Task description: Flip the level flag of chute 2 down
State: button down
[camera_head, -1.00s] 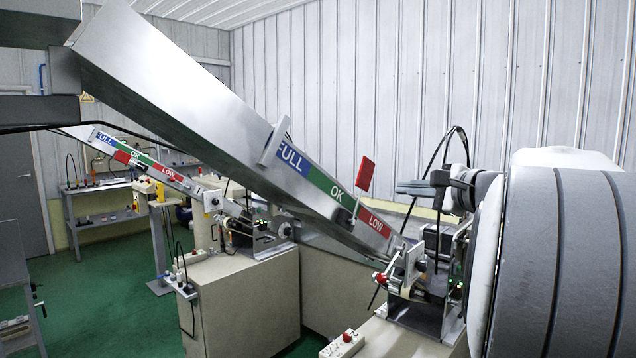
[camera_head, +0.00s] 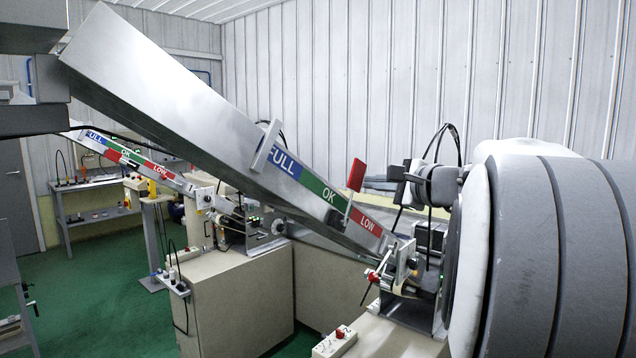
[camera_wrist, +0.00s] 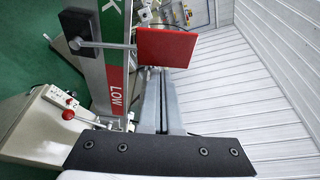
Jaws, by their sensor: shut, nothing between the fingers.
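The near chute (camera_head: 190,98) slopes down to the right and carries a FULL, OK and LOW label strip. Its control box seems marked 2. Its level flag, a red plate (camera_head: 356,175) on a thin metal rod, stands up above the chute edge near the OK and LOW border. In the wrist view the flag plate (camera_wrist: 166,47) shows beyond my gripper, its rod running to a black block (camera_wrist: 80,32). My gripper (camera_wrist: 161,154) is shut and empty, apart from the flag. In the head view my gripper (camera_head: 397,184) is just right of the flag.
A second chute (camera_head: 130,153) with a similar strip is farther back on the left. Machinery (camera_head: 405,270) with a red-knobbed lever stands at the near chute's lower end. A control box (camera_head: 335,342) is below it. A ribbed wall is behind; air above the chute is clear.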

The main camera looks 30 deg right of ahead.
jog(key=shift+a+b, duration=0.1)
jog(key=shift+b, duration=0.3)
jog(key=shift+a+r+n+b, duration=0.15)
jog(key=shift+n+b, duration=0.15)
jog(key=shift+b, duration=0.15)
